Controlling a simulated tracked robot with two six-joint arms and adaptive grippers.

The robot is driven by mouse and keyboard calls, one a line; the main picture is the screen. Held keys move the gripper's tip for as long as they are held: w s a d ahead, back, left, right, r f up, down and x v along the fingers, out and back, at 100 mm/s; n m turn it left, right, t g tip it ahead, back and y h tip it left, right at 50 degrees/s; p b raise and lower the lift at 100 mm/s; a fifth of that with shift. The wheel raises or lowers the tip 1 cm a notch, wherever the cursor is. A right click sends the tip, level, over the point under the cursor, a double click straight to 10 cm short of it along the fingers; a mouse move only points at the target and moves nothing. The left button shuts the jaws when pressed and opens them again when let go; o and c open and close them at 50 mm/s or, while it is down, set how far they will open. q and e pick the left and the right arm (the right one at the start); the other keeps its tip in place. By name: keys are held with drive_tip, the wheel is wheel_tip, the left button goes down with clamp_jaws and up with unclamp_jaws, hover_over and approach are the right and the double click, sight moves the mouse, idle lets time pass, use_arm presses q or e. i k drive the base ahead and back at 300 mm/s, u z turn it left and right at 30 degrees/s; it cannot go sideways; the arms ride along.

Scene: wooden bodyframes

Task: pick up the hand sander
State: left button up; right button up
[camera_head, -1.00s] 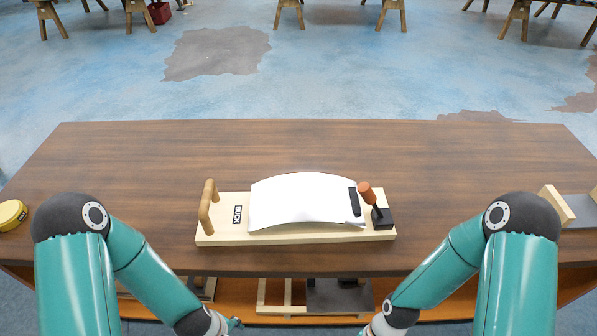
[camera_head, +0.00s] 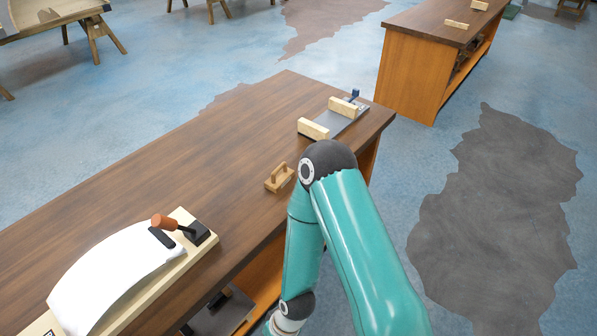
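A small wooden block with a raised handle (camera_head: 279,178) lies on the brown table near its front edge, right of the middle; it looks like the hand sander. My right arm comes in at the lower right, with its elbow just right of this block. Its forearm hangs down in front of the table edge and leaves the picture at the bottom. My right gripper's fingers are out of the picture. My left arm and gripper are not in view.
A board with a curved white sheet (camera_head: 110,270) and an orange-handled clamp (camera_head: 166,221) lies at the lower left. A grey plate with wooden blocks (camera_head: 344,121) sits at the table's far right end. Another workbench (camera_head: 418,73) stands beyond. The tabletop between is clear.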

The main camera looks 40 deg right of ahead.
sight(282, 174)
drive_tip(key=u, duration=1.65)
drive_tip(key=i, duration=0.1)
drive_tip(key=z, duration=2.75)
